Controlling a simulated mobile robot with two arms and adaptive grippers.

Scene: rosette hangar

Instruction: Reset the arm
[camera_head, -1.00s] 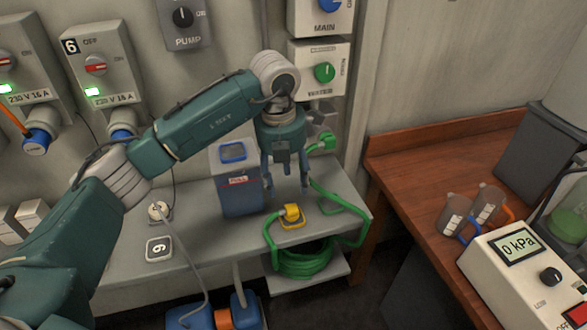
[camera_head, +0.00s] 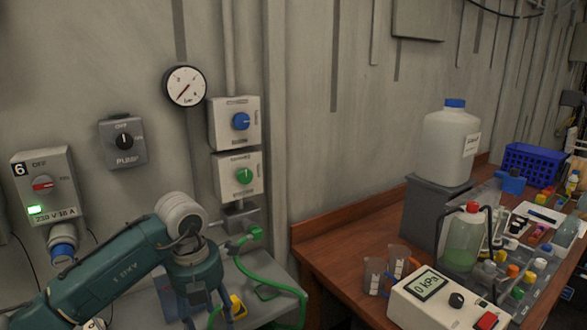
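My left arm comes in from the lower left in the head view. Its green and grey gripper (camera_head: 208,312) points down over the grey shelf at the wall. Its fingers look spread apart, with no object seen between them. A yellow part (camera_head: 238,306) on the shelf shows just to the right of the fingers. A blue container stands behind the gripper, mostly hidden. My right arm and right gripper are out of view.
A green hose (camera_head: 285,284) lies on the shelf. A wooden bench (camera_head: 335,258) at right holds two beakers, a white pressure box (camera_head: 440,300) reading 0 kPa, a large white jug (camera_head: 450,148) and a blue crate (camera_head: 532,164). A gauge (camera_head: 184,86) and switch boxes hang on the wall.

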